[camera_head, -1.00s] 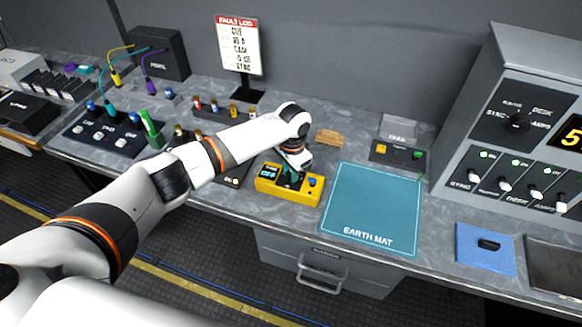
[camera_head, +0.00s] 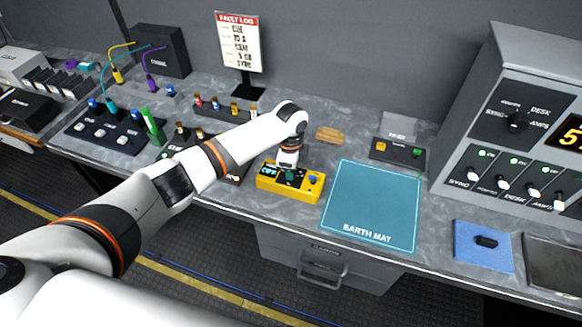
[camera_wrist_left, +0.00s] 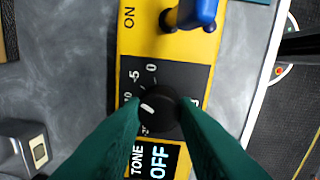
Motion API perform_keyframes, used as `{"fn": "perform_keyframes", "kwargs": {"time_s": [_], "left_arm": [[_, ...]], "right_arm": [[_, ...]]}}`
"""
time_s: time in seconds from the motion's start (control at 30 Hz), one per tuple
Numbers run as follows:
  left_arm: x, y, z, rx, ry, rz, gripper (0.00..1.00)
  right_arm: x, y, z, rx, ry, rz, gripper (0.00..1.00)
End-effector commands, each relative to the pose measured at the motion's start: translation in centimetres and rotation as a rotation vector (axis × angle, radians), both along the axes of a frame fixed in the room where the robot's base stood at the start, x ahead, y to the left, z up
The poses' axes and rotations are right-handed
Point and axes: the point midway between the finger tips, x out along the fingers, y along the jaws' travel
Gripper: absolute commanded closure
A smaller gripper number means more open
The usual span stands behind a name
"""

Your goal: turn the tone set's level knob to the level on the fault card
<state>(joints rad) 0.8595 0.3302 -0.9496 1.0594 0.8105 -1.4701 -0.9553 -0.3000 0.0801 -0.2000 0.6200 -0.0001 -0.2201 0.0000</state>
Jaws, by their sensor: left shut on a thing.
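The yellow tone set (camera_head: 267,184) lies on the bench; its yellow face also shows in the left wrist view (camera_wrist_left: 165,45). Its round black level knob (camera_wrist_left: 160,110) sits on a black scale panel, with a white pointer mark on its left side. Some scale numbers, including -5 and 0, show; others are partly hidden. The display (camera_wrist_left: 155,160) reads OFF. My left gripper (camera_head: 289,174) points down over the tone set, its dark green fingers (camera_wrist_left: 160,108) shut on the knob from both sides. The fault card (camera_head: 238,43) stands behind; its smaller lines are hard to read. My right gripper is not in view.
A blue switch (camera_wrist_left: 190,12) stands on the tone set near the word ON. The teal earth mat (camera_head: 372,205) lies bare to the right. A patch panel (camera_head: 105,132) and cables are at left.

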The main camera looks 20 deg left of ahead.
Motion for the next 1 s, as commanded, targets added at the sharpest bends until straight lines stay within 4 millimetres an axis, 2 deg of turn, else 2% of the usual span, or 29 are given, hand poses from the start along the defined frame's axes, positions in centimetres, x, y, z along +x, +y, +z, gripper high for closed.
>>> {"fn": "perform_keyframes", "kwargs": {"time_s": [0.33,0.83,0.87,0.97,1.0], "left_arm": [[0.03,-0.03,0.04,-0.002,-0.001,-0.117,0.96],[0.04,-0.03,0.05,-0.002,-0.001,-0.130,0.96],[0.04,-0.03,0.05,-0.002,-0.001,-0.130,0.69],[0.03,-0.03,0.04,-0.002,-0.001,-0.130,0.52],[0.03,-0.03,0.04,-0.002,-0.001,-0.130,0.51]], "right_arm": [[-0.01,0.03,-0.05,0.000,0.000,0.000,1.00],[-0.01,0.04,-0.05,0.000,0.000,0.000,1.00],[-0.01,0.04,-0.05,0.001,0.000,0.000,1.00],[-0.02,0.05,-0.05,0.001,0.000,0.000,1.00],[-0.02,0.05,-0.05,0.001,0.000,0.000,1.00]]}}
